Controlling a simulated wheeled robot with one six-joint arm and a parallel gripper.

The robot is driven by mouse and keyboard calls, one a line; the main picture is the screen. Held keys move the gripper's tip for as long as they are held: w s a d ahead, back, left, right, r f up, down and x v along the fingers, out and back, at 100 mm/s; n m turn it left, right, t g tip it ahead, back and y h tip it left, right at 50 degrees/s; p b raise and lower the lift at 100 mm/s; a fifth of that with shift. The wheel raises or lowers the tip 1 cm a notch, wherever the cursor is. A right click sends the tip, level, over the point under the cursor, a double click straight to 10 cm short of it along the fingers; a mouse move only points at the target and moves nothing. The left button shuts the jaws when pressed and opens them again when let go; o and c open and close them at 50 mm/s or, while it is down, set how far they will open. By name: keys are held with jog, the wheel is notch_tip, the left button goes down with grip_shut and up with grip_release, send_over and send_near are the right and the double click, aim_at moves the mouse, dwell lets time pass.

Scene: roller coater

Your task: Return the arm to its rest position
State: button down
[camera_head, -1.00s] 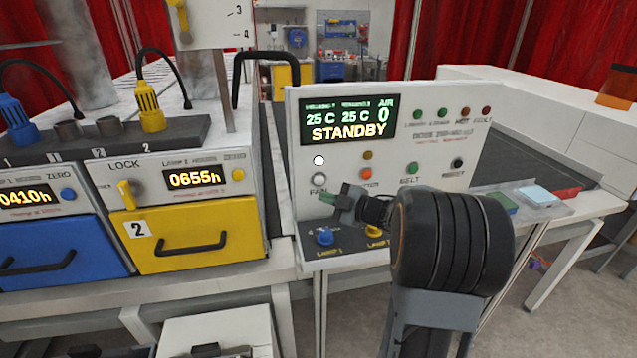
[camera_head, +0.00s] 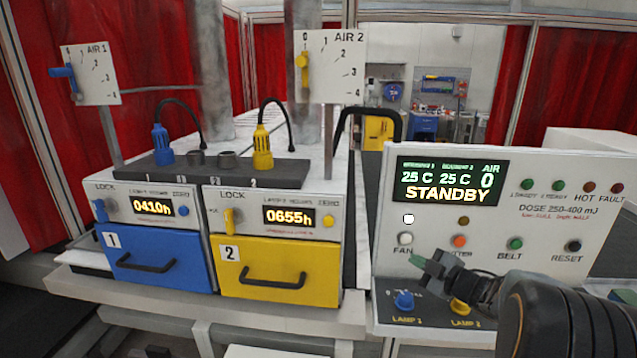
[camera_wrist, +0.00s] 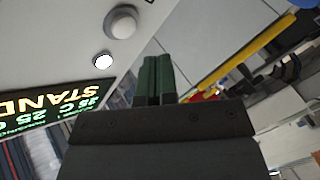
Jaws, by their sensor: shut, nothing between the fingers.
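My gripper (camera_head: 425,262) is in front of the white control panel (camera_head: 560,235), just below the FAN button (camera_head: 405,239). Its green fingers are shut with nothing between them. They also show together in the wrist view (camera_wrist: 157,80), where a round button (camera_wrist: 121,22) and a lit white lamp (camera_wrist: 104,60) are near them. From these views I cannot tell the exact gap between the fingertips and the panel. My arm comes in from the lower right and hides part of the panel's lower edge. The display (camera_head: 449,181) reads STANDBY, 25 C, 25 C and AIR 0.
Left of the panel are a blue drawer (camera_head: 140,270) and a yellow drawer (camera_head: 275,290) with protruding handles. A black hose (camera_head: 345,125) arches beside the panel. Lamp 1 (camera_head: 404,302) and Lamp 2 (camera_head: 459,306) knobs sit below my gripper. Air dials (camera_head: 331,66) stand above the drawers.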

jog(key=d+f+m+h, duration=0.1)
jog(key=d+m+h, duration=0.1)
jog(key=d+h, duration=0.1)
jog(key=d+f+m+g+h, duration=0.1)
jog(key=d+f+m+h, duration=0.1)
jog(key=m+h, duration=0.1)
jog(key=d+f+m+h, duration=0.1)
jog(key=d+m+h, duration=0.2)
jog(key=shift+s+d+f+g, duration=0.2)
jog(key=shift+s+d+g, duration=0.1)
jog(key=shift+s, duration=0.1)
jog(key=s+m+g+h, duration=0.1)
jog(key=s+m, duration=0.1)
jog(key=s+f+m+g+h, duration=0.1)
jog(key=s+m+g+h, duration=0.1)
jog(key=shift+s+d+m+g, duration=0.2)
jog(key=shift+s+m+g, duration=0.1)
jog(key=shift+s, duration=0.1)
jog(key=s+a+r+m+g+y, duration=0.1)
jog(key=s+a+g+y, duration=0.1)
jog(key=s+a, duration=0.6)
jog(key=s+a+r+m+g+y, duration=0.1)
jog(key=s+a+r+g+y, duration=0.1)
jog(key=s+a, duration=0.6)
jog(key=a, duration=0.5)
jog(key=shift+a+r+m+g, duration=0.2)
jog(key=shift+m+g, duration=0.1)
jog(key=shift+m, duration=0.1)
